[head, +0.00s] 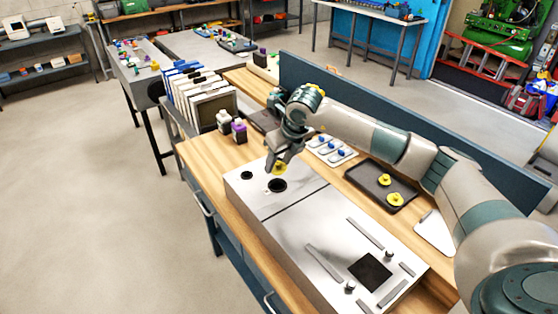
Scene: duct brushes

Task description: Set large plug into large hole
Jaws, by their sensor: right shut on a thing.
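My right gripper (277,162) reaches in from the right and is shut on a yellow plug (279,169). It holds the plug just above the metal panel box (315,204), close over the large dark round hole (277,186). The plug looks apart from the hole, though the exact gap is hard to tell. A smaller dark hole (246,175) lies to the left of the large one. My left gripper is not in view.
A dark tray (366,188) with two yellow plugs (395,199) lies behind the box. A light tray with blue items (331,151), bottles (239,130) and upright panels (195,92) stand farther back. A blue board (400,135) edges the bench.

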